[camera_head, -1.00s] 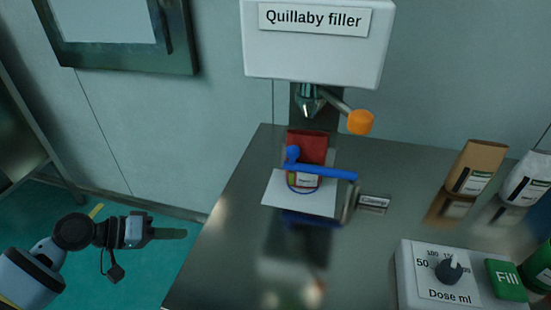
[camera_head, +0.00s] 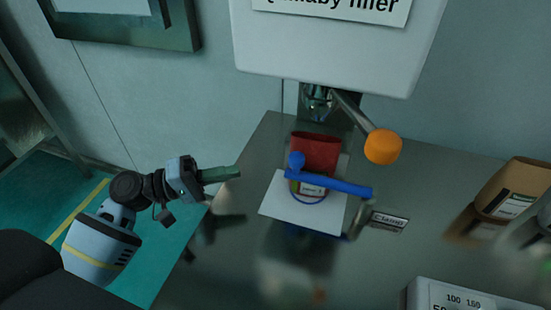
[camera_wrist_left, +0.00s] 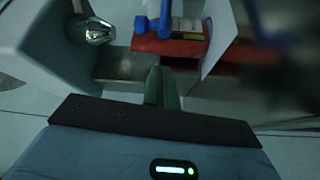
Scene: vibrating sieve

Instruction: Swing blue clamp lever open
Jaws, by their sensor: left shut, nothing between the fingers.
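The blue clamp lever (camera_head: 335,184) lies across the front of a red pouch (camera_head: 315,150), with a blue knob at its left end. The pouch stands on a white plate (camera_head: 300,218) below the filler nozzle. My left gripper (camera_head: 238,172) is shut and empty, to the left of the lever and apart from it. In the left wrist view its fingers (camera_wrist_left: 162,75) point toward the red pouch (camera_wrist_left: 170,48), and part of the blue lever (camera_wrist_left: 165,18) shows beyond them. My right gripper is not in view.
The white filler head (camera_head: 335,50) hangs above the pouch. An orange-knobbed handle (camera_head: 383,147) sticks out at its right. A Clamp label (camera_head: 389,220), a brown bag (camera_head: 512,190) and the dose box (camera_head: 470,297) are to the right. The steel table's left side is clear.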

